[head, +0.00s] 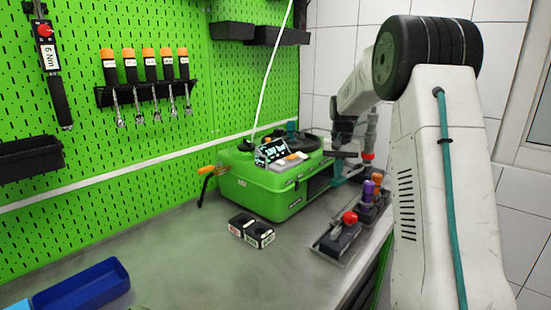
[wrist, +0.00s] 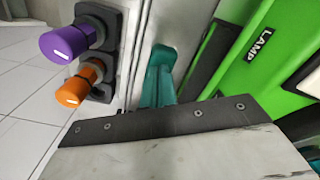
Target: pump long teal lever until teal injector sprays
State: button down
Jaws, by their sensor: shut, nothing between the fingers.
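A teal part (head: 337,174), seemingly the long lever, shows at the right side of the green pump unit (head: 265,192). In the wrist view a teal piece (wrist: 158,78) rises just beyond the dark edge of my gripper (wrist: 165,122). My gripper (head: 345,153) is shut and empty, close above the teal part. I cannot tell whether they touch. A small teal cylinder (head: 292,127) stands at the back of the unit; I cannot tell if it is the injector. No spray shows.
Purple (head: 368,187), orange (head: 377,178) and red (head: 350,217) knobs stand right of the unit. A blue tray (head: 82,288) is at lower left. A green pegboard (head: 150,60) stands behind.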

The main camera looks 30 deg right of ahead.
jog(key=shift+d+r, duration=0.2)
jog(key=shift+r, duration=1.6)
jog(key=shift+f, duration=0.15)
jog(key=shift+s+a+f, duration=0.1)
jog(key=shift+a+f, duration=0.1)
jog(key=shift+f, duration=1.4)
jog(key=shift+a+f, duration=0.2)
jog(key=shift+f, duration=1.35)
jog(key=shift+d+r, duration=0.2)
jog(key=shift+r, duration=1.5)
jog(key=shift+d+r, duration=0.2)
jog(key=shift+r, duration=1.45)
